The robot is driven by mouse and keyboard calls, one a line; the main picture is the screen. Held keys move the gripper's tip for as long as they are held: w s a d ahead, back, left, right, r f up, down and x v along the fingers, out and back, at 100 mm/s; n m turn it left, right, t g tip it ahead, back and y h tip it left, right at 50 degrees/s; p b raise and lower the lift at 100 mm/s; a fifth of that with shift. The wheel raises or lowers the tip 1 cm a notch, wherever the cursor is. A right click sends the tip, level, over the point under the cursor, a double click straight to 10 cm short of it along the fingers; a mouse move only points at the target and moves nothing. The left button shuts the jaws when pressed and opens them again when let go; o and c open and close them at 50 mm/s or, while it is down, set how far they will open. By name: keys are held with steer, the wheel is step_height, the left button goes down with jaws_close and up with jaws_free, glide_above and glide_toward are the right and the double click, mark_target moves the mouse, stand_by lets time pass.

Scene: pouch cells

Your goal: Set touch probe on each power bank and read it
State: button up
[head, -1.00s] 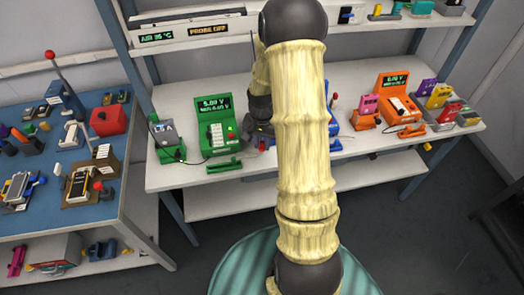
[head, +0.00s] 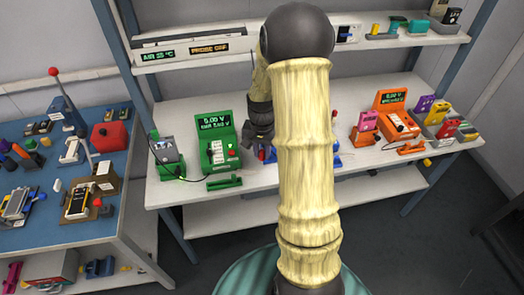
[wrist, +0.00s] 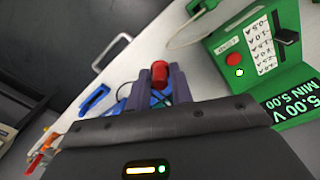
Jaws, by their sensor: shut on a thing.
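My gripper (head: 261,143) hangs just right of a green tester (head: 217,142) on the white bench. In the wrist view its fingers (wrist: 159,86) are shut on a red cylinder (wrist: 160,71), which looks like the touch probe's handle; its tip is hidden. The green tester (wrist: 263,52) also shows there, its display reading 5.00 V, MIN 5.00. A grey block (head: 166,149), perhaps a power bank, stands in a green holder at the left. A pink block (head: 367,121) stands beside an orange tester (head: 398,118). My forearm hides much of the blue station.
Several coloured blocks (head: 433,108) stand in a rack at the bench's right. A shelf above carries a PROBE OFF sign (head: 209,48). A blue side table (head: 112,170) with clutter stands left. Green (head: 223,182) and orange (head: 410,147) pieces lie along the bench front.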

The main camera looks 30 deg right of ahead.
steer(key=shift+r+p, duration=3.6)
steer(key=shift+r, duration=0.95)
steer(key=w+d+p, duration=0.2)
steer(key=w+d, duration=0.2)
steer(key=d, duration=0.1)
steer(key=shift+d, duration=0.2)
steer(key=shift+w+d+p, duration=0.4)
steer(key=shift+w+d, duration=0.25)
steer(key=shift+d, duration=0.25)
steer(key=shift+w+d+p, duration=0.4)
steer(key=shift+w+d, duration=0.2)
steer(key=shift+d, duration=0.35)
steer(key=shift+w+d+p, duration=0.4)
steer(key=shift+w+d, duration=0.25)
steer(key=shift+d, duration=0.25)
steer(key=shift+f, duration=0.1)
